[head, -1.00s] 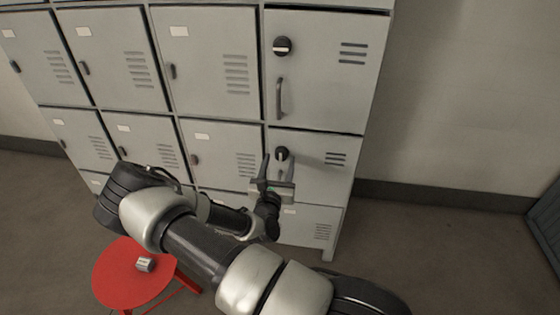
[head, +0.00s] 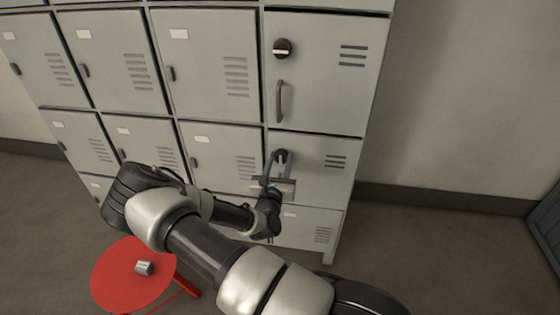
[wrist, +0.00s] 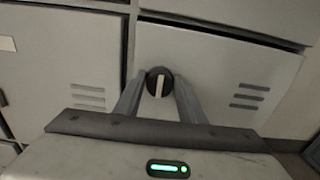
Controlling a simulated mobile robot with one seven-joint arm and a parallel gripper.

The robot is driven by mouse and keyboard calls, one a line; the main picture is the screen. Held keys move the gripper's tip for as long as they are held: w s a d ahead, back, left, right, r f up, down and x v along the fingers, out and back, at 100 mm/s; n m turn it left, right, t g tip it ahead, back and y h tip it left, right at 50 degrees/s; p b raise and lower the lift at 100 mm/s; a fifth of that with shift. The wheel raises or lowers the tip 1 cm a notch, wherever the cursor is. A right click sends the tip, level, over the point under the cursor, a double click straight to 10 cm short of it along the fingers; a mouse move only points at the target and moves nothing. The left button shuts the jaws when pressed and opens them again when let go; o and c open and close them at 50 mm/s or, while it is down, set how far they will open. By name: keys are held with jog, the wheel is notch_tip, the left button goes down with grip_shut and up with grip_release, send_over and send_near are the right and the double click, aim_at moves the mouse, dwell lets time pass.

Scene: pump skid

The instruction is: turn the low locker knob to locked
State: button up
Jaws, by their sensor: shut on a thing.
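The low locker knob (head: 281,155) is a dark round knob on the lower right locker door (head: 318,178). In the wrist view the knob (wrist: 158,83) shows a pale bar standing about upright. My gripper (head: 278,160) reaches the knob from the front. In the wrist view its two fingers lie on either side of the knob, shut on it. The fingers hide part of the knob in the head view.
An upper knob (head: 282,48) with a level pale bar and a handle (head: 280,101) are on the door above. A red stool (head: 115,280) with a small grey object (head: 144,268) stands at lower left. Floor to the right is clear.

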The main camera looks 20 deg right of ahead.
jog(key=shift+r+n+p, duration=0.1)
jog(key=shift+n+p, duration=0.2)
jog(key=shift+p, duration=0.15)
jog(key=n+p, duration=0.3)
jog(key=shift+a, duration=0.1)
jog(key=n+p, duration=0.2)
jog(key=n, duration=0.2)
jog(key=shift+p, duration=0.4)
jog(key=n, duration=0.1)
jog(key=n+p, duration=0.1)
jog(key=n, duration=0.3)
jog(key=shift+w+a+f, duration=0.1)
jog(key=shift+f, duration=0.15)
jog(key=n+p, duration=0.1)
jog(key=n, duration=0.3)
jog(key=shift+f+n, duration=0.1)
jog(key=shift+n, duration=0.6)
jog(key=o, duration=1)
